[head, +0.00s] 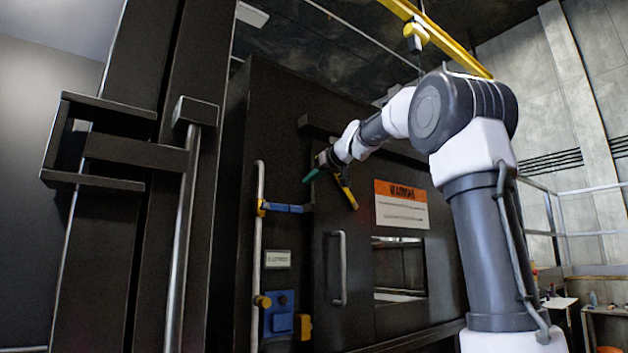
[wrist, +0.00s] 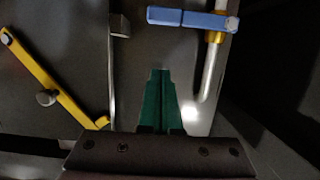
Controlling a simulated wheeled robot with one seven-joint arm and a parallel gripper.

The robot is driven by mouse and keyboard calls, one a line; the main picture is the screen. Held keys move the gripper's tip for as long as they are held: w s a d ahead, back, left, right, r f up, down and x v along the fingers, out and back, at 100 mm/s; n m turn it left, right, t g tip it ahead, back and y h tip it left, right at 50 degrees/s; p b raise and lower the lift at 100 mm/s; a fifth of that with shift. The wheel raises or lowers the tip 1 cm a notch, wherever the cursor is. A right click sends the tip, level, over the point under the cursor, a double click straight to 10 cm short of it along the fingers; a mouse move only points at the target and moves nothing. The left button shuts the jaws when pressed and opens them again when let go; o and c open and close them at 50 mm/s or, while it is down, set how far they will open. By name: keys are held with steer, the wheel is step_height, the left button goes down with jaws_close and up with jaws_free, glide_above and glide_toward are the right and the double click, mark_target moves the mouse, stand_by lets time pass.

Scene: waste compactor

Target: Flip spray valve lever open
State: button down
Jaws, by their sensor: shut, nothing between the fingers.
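The blue lever (head: 287,208) lies level, pointing right from a yellow valve fitting (head: 261,208) on a thin upright pipe (head: 260,180). In the wrist view the blue lever (wrist: 190,19) runs across the top, with its pivot at the right end by the pipe (wrist: 209,75). My gripper (head: 310,177) is above and slightly right of the lever in the head view. Its green fingers (wrist: 158,75) are shut and empty, and show apart from the lever in the wrist view. How far they are from the panel is unclear.
A yellow bar (head: 347,191) with a knob sits on the dark door beside my gripper; it also shows in the wrist view (wrist: 52,80). The door has a vertical handle (head: 339,268) and a warning sign (head: 401,204). A blue box (head: 279,313) is below.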

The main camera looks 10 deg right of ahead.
mark_target(283, 208)
steer(key=w+a+f, duration=0.2)
steer(key=w+f, duration=0.3)
steer(key=shift+w+f, duration=0.15)
steer(key=shift+f, duration=0.05)
steer(key=shift+f, duration=0.1)
stand_by(0.4)
steer(key=shift+f+m, duration=0.25)
steer(key=shift+m, duration=0.05)
